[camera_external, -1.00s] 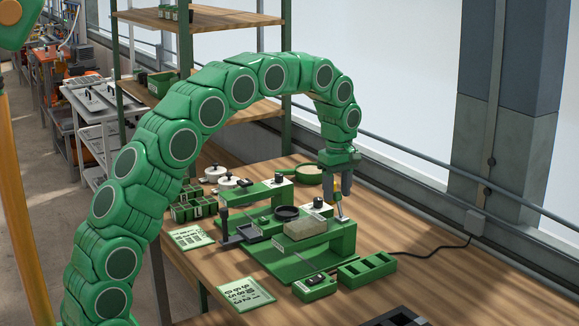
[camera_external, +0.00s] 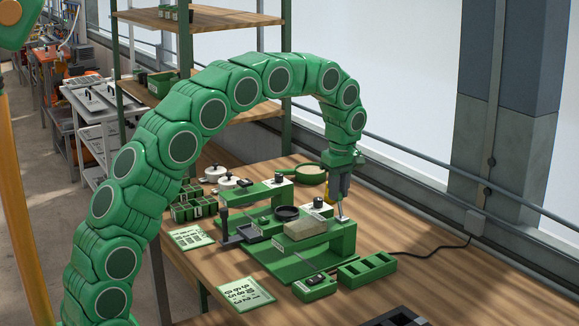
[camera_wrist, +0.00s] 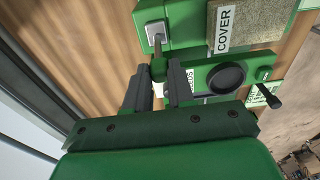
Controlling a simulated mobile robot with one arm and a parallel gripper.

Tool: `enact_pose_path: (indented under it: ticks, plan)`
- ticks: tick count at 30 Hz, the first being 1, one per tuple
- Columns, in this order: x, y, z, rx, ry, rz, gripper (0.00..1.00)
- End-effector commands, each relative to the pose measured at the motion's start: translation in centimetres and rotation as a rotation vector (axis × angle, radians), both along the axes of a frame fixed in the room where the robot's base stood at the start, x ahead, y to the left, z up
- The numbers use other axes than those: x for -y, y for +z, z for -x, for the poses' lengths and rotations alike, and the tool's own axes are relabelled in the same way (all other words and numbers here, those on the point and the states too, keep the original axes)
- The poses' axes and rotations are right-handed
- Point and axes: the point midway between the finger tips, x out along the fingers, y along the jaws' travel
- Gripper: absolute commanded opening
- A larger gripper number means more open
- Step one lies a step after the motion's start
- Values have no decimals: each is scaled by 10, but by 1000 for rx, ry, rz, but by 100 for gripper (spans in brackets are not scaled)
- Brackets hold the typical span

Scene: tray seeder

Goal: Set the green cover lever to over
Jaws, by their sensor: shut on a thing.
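The green cover lever (camera_wrist: 158,68) has a green knob on a thin metal stem, which rises from a grey square plate beside the block labelled COVER. In the wrist view the knob sits between the fingertips of my gripper (camera_wrist: 164,84), which is shut on it. In the external view my gripper (camera_external: 339,197) points down at the far right corner of the green seeder stand, and the lever's stem (camera_external: 341,211) shows just below the fingers. The knob is hidden there. The beige cover block (camera_external: 306,229) rests on the right bridge (camera_external: 342,240).
A black round dish (camera_external: 286,213) sits left of the block. A second green bridge (camera_external: 257,190) stands behind left. A green pan (camera_external: 310,174) lies behind my gripper. A green tray (camera_external: 367,270) and a printed card (camera_external: 246,294) lie in front. The right table side is mostly clear.

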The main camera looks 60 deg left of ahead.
Motion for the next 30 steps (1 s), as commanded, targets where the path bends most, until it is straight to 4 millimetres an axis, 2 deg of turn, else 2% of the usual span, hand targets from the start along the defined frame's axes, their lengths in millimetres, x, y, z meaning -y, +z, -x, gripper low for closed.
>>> enact_pose_path:
  ticks: [14, 30]
  plan:
    - [27, 2, -1, 2, -3, -325, 0]
    - [56, -6, 0, 2, -2, -668, 0]
